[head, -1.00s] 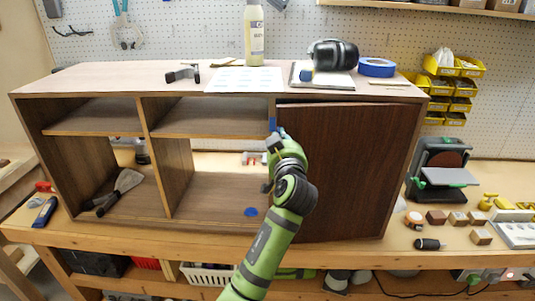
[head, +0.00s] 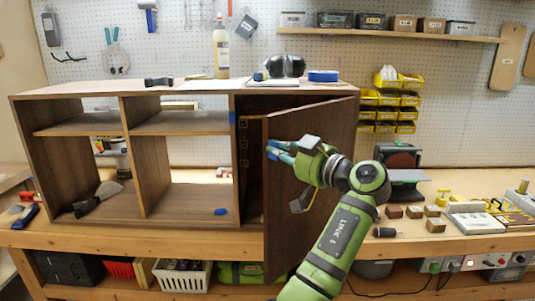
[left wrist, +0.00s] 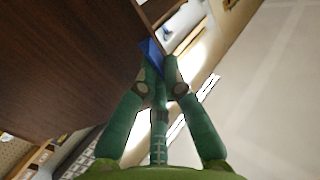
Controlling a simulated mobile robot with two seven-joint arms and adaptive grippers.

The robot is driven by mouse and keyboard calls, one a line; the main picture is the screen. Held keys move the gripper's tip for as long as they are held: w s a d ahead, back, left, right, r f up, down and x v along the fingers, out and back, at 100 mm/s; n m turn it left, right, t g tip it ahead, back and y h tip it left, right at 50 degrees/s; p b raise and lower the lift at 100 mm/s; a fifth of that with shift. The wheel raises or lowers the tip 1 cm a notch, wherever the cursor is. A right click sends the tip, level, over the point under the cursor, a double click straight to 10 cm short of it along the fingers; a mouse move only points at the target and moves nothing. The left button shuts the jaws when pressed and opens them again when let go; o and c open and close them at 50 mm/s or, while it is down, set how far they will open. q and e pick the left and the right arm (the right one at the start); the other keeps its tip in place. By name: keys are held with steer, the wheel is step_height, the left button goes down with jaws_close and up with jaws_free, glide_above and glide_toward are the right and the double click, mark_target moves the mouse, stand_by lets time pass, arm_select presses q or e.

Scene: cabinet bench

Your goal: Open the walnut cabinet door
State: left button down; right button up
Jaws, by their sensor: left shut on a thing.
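The walnut cabinet (head: 185,123) stands on the bench. Its door (head: 322,118), on the right side, stands ajar, swung out toward me with a dark gap behind its left edge. My left gripper (head: 275,151) is at that free edge, about mid-height, shut on a small blue tab. In the left wrist view the blue tab (left wrist: 151,51) shows between the fingertips (left wrist: 160,68), beside the brown door face (left wrist: 65,55). My arm hides part of the door. My right gripper is not in view.
Two open bays hold a dark spatula-like tool (head: 98,198) and a blue disc (head: 220,211). A bottle (head: 221,50), headphones (head: 286,65) and blue tape (head: 323,76) stand on top. Wooden blocks (head: 435,225) and a sander (head: 398,165) sit on the bench at right.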

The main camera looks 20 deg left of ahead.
arm_select(q)
steer(key=s+d+n+g+y, duration=0.1)
steer(key=d+n+g, duration=0.1)
steer(key=d, duration=0.5)
steer(key=shift+s+d+g+p, duration=0.25)
steer(key=shift+s+g+p, duration=0.15)
steer(key=shift+g, duration=0.3)
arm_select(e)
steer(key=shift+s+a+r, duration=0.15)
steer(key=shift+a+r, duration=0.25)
arm_select(q)
steer(key=shift+f, duration=0.1)
steer(key=c, duration=1.4)
jaws_free()
steer(key=shift+o, duration=0.2)
steer(key=shift+a, duration=0.1)
